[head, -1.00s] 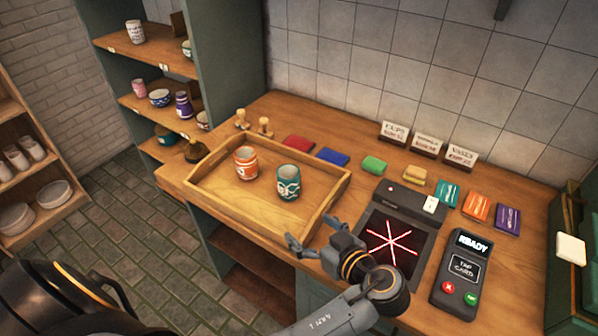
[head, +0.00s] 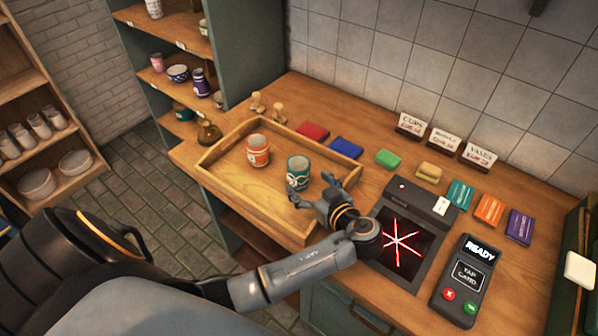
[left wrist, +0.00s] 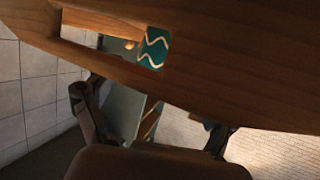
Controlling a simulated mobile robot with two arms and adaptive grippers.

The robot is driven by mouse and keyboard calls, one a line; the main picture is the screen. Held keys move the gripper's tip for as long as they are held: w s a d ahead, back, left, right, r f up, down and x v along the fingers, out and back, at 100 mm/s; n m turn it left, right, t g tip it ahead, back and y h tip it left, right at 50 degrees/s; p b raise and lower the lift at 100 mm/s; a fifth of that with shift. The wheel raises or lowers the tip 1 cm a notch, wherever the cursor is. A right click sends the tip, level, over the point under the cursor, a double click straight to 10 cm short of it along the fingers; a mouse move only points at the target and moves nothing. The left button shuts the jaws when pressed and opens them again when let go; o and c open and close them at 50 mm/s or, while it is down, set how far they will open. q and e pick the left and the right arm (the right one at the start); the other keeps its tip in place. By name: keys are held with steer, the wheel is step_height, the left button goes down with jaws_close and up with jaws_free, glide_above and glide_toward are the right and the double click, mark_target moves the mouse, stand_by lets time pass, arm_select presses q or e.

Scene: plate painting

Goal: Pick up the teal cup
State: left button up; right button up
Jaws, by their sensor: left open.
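The teal cup (head: 298,171), with a pale wavy pattern, stands upright in the wooden tray (head: 232,185), near its right side. My left gripper (head: 310,190) is open and empty, just in front and to the right of the cup, by the tray's near right rim. I cannot tell whether it touches the cup. In the left wrist view, part of the teal cup (left wrist: 153,48) shows beyond a wide band of wood that hides the rest. The open fingers of the left gripper (left wrist: 152,130) show below it. My right gripper is not in view.
An orange cup (head: 257,150) stands in the tray, left of the teal one. Right of the tray are a dark panel with red lines (head: 402,242) and a card terminal (head: 467,278). Coloured blocks lie behind. The tray's front left is clear.

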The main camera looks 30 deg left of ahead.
mark_target(305, 178)
arm_select(q)
steer(key=x, duration=0.2)
steer(key=p+x, duration=0.1)
steer(key=shift+w+a+r, duration=0.25)
steer(key=shift+a+r, duration=0.05)
steer(key=shift+a, duration=0.1)
steer(key=shift+w+a+f, duration=0.1)
steer(key=shift+a+f, duration=0.05)
steer(key=shift+a, duration=0.05)
steer(key=shift+d, duration=0.1)
steer(key=shift+c, duration=1.2)
steer(key=c, duration=1.1)
steer(key=shift+c, duration=0.4)
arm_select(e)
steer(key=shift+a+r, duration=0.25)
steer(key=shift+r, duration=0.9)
